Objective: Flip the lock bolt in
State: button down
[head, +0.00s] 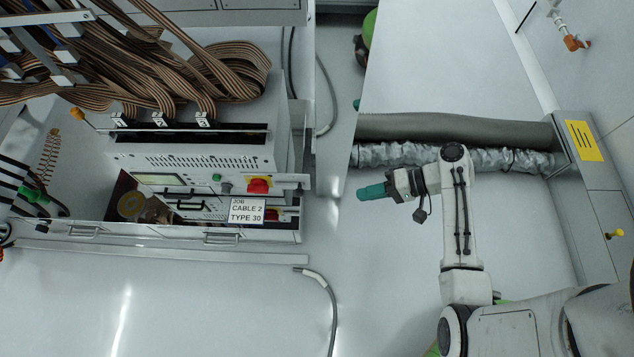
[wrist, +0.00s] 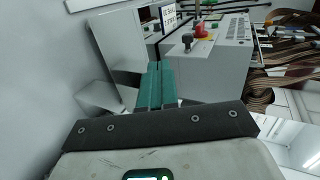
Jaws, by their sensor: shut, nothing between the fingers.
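The test handler (head: 200,157) is a light grey box at the left in the head view, and it also shows at the upper right in the wrist view (wrist: 237,48). Its front has a red knob on a yellow plate (head: 259,185), a small grey knob (head: 225,187) and a green button. I cannot tell for sure which part is the lock bolt. My gripper (head: 362,193) has teal fingers, shut and empty, pointing left, to the right of the handler and apart from it. The fingers also show in the wrist view (wrist: 155,80).
A white label (head: 246,211) hangs on the handler's front. Striped ribbon cables (head: 215,75) lie above it. An orange knob (head: 77,113) is at its upper left. A silver duct (head: 410,158) and a grey cabinet with a yellow knob (head: 615,233) are at right. Clear floor lies between handler and gripper.

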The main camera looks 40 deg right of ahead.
jog(key=shift+w+d+r+m+t, duration=0.3)
jog(key=shift+d+r+t, duration=0.2)
jog(key=shift+d+r, duration=0.1)
jog(key=shift+a, duration=0.1)
jog(key=b, duration=0.5)
send_near(300, 189)
jog(key=w+a+f, duration=0.3)
jog(key=f, duration=0.1)
jog(key=shift+a+f, duration=0.25)
jog(key=shift+a, duration=0.1)
jog(key=shift+w, duration=0.1)
